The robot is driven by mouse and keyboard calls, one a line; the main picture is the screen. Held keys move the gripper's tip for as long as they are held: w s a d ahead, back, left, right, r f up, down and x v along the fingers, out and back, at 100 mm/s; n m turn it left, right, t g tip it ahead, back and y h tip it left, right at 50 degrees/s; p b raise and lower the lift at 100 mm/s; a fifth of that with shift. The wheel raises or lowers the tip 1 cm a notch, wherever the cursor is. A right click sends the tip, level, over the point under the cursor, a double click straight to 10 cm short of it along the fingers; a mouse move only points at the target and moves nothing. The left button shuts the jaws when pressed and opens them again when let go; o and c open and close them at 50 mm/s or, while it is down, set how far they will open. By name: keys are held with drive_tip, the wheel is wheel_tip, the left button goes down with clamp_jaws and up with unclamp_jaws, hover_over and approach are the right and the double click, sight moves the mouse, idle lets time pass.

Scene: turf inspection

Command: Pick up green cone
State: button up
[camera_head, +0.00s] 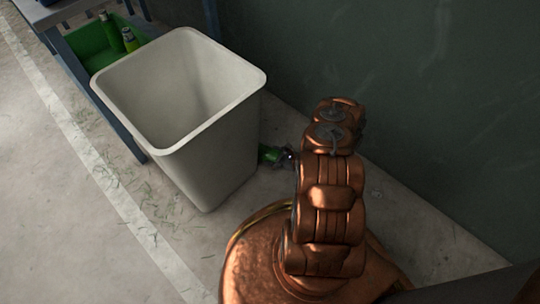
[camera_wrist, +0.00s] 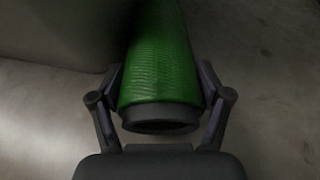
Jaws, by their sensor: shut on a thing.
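The green cone (camera_wrist: 158,60) fills the upper middle of the wrist view. It has a ribbed green body and a dark round end facing the camera. My gripper (camera_wrist: 161,88) has its two fingers pressed on either side of the cone near that dark end. In the head view the cone (camera_head: 270,154) shows only as a small green piece beside the white bin's lower right side. My gripper (camera_head: 286,158) is there too, mostly hidden by my copper arm. I cannot tell whether the cone touches the floor.
A tall white bin (camera_head: 222,150), empty as far as I see, stands close left of my gripper. A dark wall (camera_head: 420,90) rises behind and to the right. A green crate (camera_head: 92,42) with green bottles (camera_head: 130,40) sits under a table at upper left. Open floor lies left.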

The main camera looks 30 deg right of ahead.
drive_tip(key=shift+w+d+r, duration=0.1)
drive_tip(key=shift+d+r, duration=0.2)
drive_tip(key=shift+r, duration=0.15)
wheel_tip(320, 180, up, 6)
drive_tip(key=p, duration=0.2)
drive_tip(key=shift+r+p, duration=0.1)
drive_tip(key=shift+p, duration=0.3)
drive_tip(key=shift+w+d, duration=0.1)
drive_tip(key=shift+d, duration=0.35)
drive_tip(key=shift+w+d, duration=0.2)
drive_tip(key=shift+d, duration=0.85)
drive_tip(key=w+d+b, duration=0.1)
drive_tip(key=w+d, duration=0.2)
drive_tip(key=d, duration=1.2)
drive_tip(key=shift+w+d, duration=0.35)
drive_tip(key=shift+w, duration=0.1)
